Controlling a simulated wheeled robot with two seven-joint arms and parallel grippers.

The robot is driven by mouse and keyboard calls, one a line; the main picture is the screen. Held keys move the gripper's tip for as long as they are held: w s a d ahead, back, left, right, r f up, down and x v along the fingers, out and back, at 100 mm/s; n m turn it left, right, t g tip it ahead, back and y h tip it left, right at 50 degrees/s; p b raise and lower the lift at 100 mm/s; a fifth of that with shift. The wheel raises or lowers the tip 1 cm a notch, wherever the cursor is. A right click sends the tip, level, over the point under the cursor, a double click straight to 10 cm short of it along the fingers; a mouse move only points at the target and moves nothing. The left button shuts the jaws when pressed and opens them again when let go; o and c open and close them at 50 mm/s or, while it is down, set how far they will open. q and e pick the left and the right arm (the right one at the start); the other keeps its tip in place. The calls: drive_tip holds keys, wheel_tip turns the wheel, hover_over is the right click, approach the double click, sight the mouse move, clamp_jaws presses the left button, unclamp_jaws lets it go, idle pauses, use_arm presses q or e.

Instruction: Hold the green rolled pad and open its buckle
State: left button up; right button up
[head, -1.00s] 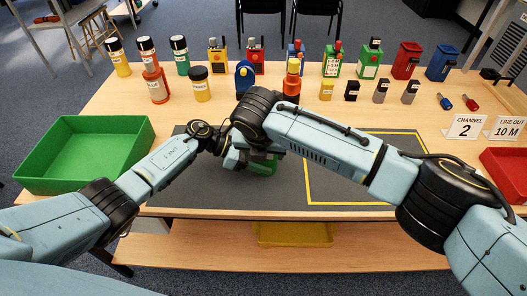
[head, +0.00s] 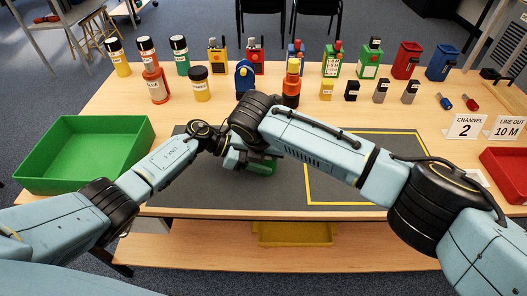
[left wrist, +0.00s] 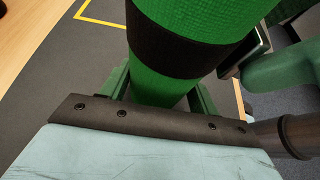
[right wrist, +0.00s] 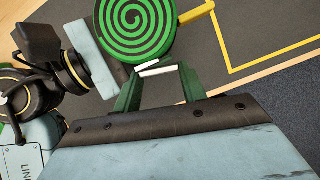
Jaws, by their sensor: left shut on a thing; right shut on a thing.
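The green rolled pad (left wrist: 185,25) has a black strap (left wrist: 170,48) around it in the left wrist view. My left gripper (left wrist: 160,88) is shut on the pad, one green finger on each side of it. In the right wrist view the pad's spiral end (right wrist: 135,28) faces me. A small pale buckle piece (right wrist: 156,69) lies between the fingers of my right gripper (right wrist: 160,80), close beside the pad; its exact shape is unclear. In the head view the pad (head: 263,168) is mostly hidden behind my right arm.
A green tray (head: 88,150) stands at the left and a red tray (head: 503,170) at the right edge. Bottles, radios and small blocks line the back of the table. The dark mat (head: 340,165) with a yellow outline has free room right of the pad.

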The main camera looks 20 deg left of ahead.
drive_tip(key=m, duration=0.1)
drive_tip(key=m+h, duration=0.1)
drive_tip(key=m, duration=0.2)
drive_tip(key=shift+s+a+h, duration=0.25)
drive_tip(key=shift+s+h, duration=0.05)
drive_tip(key=shift+s, duration=0.1)
drive_tip(key=o, duration=1)
drive_tip(key=v, duration=1.2)
